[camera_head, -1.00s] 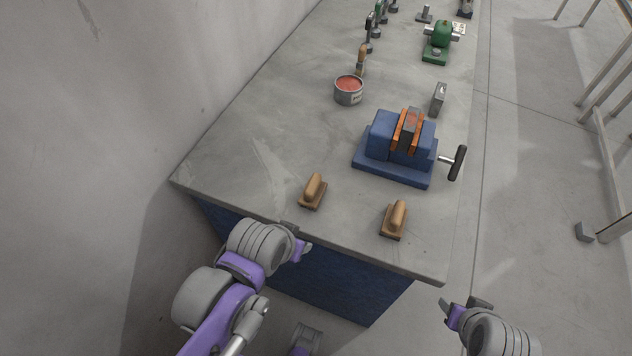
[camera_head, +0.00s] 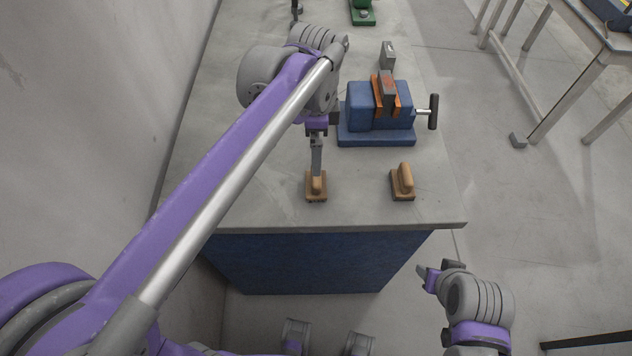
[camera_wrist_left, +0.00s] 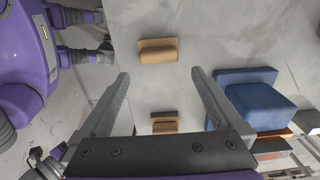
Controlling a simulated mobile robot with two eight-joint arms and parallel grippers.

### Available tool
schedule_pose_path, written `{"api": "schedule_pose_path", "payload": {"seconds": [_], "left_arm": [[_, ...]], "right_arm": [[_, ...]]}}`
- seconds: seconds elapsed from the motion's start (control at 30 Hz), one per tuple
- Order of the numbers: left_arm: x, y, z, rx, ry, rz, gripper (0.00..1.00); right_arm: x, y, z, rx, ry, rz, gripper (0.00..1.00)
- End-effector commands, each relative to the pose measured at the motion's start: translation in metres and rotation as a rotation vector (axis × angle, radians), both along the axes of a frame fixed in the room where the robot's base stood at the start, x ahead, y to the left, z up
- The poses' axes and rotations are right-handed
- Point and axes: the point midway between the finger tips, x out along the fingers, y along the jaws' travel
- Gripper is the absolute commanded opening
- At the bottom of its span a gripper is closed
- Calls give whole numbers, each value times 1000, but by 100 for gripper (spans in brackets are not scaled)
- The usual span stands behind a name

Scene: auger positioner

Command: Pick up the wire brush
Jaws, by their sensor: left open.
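Two wooden blocks with tan grips, like brushes, lie near the table's front edge: a left one (camera_head: 316,195) and a right one (camera_head: 403,184). I cannot tell from their tops which is the wire brush. My left gripper (camera_head: 316,165) points down just above the left block, its fingers seen edge-on. Whether they touch it is unclear. In the left wrist view the left gripper (camera_wrist_left: 160,85) is open and empty. One block (camera_wrist_left: 158,50) lies beyond its fingertips; another (camera_wrist_left: 164,125) shows lower between the fingers. My right gripper (camera_head: 432,272) hangs off the table's front right; its jaws are unclear.
A blue vise (camera_head: 375,137) with orange jaws stands behind the blocks, close to my left wrist. A grey metal block (camera_head: 387,54) and a green machine (camera_head: 362,12) stand farther back. A wall (camera_head: 90,110) runs along the left. The tabletop between the two blocks is clear.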

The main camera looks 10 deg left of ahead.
Motion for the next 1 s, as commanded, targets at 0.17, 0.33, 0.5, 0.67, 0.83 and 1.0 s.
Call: {"api": "schedule_pose_path", "payload": {"seconds": [0.17,0.33,0.5,0.67,0.83,1.0], "left_arm": [[0,0,-30,0,2,-7,100],[0,0,-47,0,1,-5,100],[-1,-1,-63,0,1,-4,100],[-3,-2,-88,0,1,-3,100],[-3,-2,-101,0,1,-3,100],[-3,-2,-101,0,0,-3,100]], "right_arm": [[-1,0,-3,0,2,0,50],[-1,0,-5,0,2,0,50],[-1,0,-5,0,2,0,50],[-1,0,-6,0,3,0,50],[-2,0,-7,0,3,0,50],[-2,0,-7,0,3,0,50]]}}
